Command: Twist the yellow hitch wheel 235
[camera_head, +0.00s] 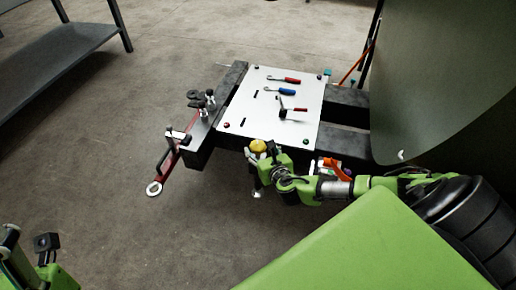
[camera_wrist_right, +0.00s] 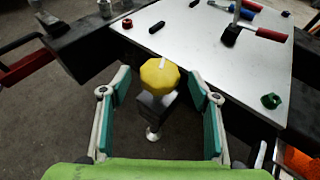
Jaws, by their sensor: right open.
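The yellow hitch wheel (camera_head: 258,146) sits at the near edge of the white panel. In the right wrist view the yellow wheel (camera_wrist_right: 160,77) is a faceted knob with a pale mark on top, above a dark block and a metal stem. My right gripper (camera_head: 261,157) is at the wheel. In the right wrist view its fingers (camera_wrist_right: 159,84) are open, one on each side of the wheel, with a visible gap to both sides. My left gripper does not clearly show; only green arm parts of mine appear at the lower left.
The white panel (camera_head: 262,110) carries several tools, including a red-handled one (camera_head: 285,80) and a hammer (camera_head: 290,113). A red bar with a ring end (camera_head: 155,187) sticks out left of the frame. A large curved panel (camera_head: 440,70) stands at right. A grey shelf (camera_head: 60,55) is at upper left.

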